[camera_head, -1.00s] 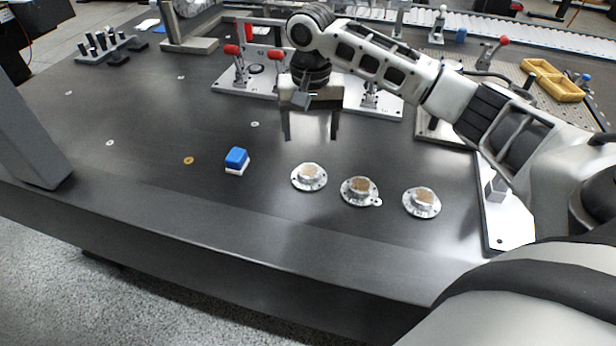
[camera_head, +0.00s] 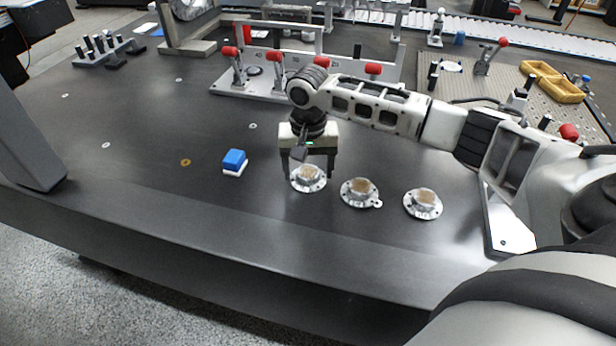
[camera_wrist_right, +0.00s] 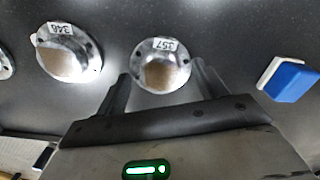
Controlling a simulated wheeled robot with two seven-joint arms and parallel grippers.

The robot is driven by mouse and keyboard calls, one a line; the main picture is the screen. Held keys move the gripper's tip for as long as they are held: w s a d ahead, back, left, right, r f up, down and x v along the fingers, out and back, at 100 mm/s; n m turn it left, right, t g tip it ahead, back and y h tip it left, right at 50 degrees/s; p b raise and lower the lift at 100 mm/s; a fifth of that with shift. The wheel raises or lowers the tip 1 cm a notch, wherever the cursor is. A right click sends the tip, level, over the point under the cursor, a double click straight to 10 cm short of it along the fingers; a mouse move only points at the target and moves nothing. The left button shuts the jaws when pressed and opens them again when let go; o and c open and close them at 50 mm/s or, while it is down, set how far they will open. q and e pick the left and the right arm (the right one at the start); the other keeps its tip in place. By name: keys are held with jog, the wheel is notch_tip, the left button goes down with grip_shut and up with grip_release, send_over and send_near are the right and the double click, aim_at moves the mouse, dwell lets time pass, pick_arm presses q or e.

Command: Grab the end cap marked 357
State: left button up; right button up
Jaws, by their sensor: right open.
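The end cap marked 357 (camera_wrist_right: 162,68) is a round silver flange with a raised tan-topped hub, and its label reads in the right wrist view. In the head view it is the leftmost of three caps (camera_head: 308,180). My right gripper (camera_head: 308,176) is open just above and behind it, fingers pointing down. In the right wrist view the two fingers (camera_wrist_right: 160,82) stand on either side of the cap's near part, with nothing held. The cap marked 346 (camera_wrist_right: 68,54) is beside it, the middle one in the head view (camera_head: 360,192). My left gripper is not in view.
A third cap (camera_head: 423,203) lies to the right. A blue and white block (camera_head: 234,162) sits to the left of the caps. A clamp fixture (camera_head: 250,90) with red-tipped handles stands behind. The table's front and left middle are clear.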

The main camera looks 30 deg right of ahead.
jog(key=c, duration=1.2)
jog(key=shift+r, duration=0.2)
